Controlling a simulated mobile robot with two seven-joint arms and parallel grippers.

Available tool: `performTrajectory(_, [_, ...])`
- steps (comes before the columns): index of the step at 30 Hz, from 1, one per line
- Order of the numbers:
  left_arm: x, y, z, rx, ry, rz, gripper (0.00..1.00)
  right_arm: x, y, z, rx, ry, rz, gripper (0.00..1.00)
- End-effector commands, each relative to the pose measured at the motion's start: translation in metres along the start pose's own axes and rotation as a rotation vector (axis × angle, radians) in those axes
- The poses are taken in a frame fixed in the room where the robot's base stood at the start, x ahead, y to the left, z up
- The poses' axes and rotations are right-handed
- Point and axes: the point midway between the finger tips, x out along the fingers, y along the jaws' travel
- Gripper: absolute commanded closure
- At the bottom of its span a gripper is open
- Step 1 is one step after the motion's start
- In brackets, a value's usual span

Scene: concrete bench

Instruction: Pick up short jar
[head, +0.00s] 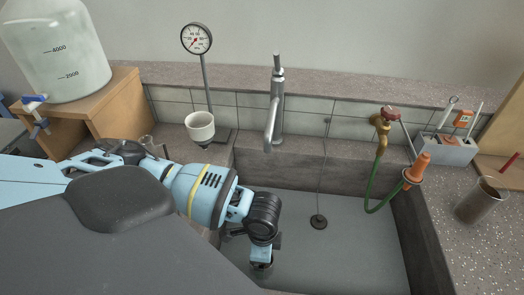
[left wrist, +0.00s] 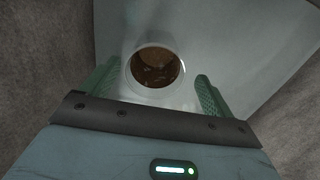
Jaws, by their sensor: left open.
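A round, open-topped jar (left wrist: 155,68) with a pale rim and a brown interior shows in the left wrist view, seen from above; I take it as the short jar. It stands on the pale grey sink floor. My left gripper (left wrist: 153,84) is open, with one green finger on each side of the jar's outline; I cannot tell whether they touch it. In the head view my left gripper (head: 262,262) points down into the sink and mostly hides what is beneath it. My right gripper is not in view.
The sink (head: 360,245) has dark walls, a drain plug (head: 318,222) and a tall metal tap (head: 274,105). A green hose (head: 371,195) hangs at its right. A beaker of brown liquid (head: 481,201) stands on the right bench. A white funnel cup (head: 200,127) is behind my arm.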

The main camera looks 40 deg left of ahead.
Motion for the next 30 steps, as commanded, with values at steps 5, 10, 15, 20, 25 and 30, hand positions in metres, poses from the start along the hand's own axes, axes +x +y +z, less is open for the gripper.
performTrajectory(5, [0.004, 0.001, 0.0, 0.0, 0.001, -0.001, 0.12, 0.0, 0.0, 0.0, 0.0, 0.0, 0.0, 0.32])
performTrajectory(10, [0.027, 0.006, 0.002, 0.001, -0.001, 0.001, 0.12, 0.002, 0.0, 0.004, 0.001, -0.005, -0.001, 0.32])
performTrajectory(15, [0.047, 0.007, 0.002, 0.001, 0.001, -0.001, 0.12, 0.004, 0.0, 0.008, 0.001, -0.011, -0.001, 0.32])
performTrajectory(20, [0.052, 0.007, 0.002, 0.001, 0.003, -0.003, 0.12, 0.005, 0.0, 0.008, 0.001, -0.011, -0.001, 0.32])
performTrajectory(25, [0.051, 0.007, 0.002, 0.001, 0.003, -0.003, 0.14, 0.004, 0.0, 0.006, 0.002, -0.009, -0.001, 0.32])
performTrajectory(30, [0.051, 0.007, 0.002, 0.001, 0.003, -0.003, 0.36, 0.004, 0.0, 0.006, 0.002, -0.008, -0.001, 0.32])
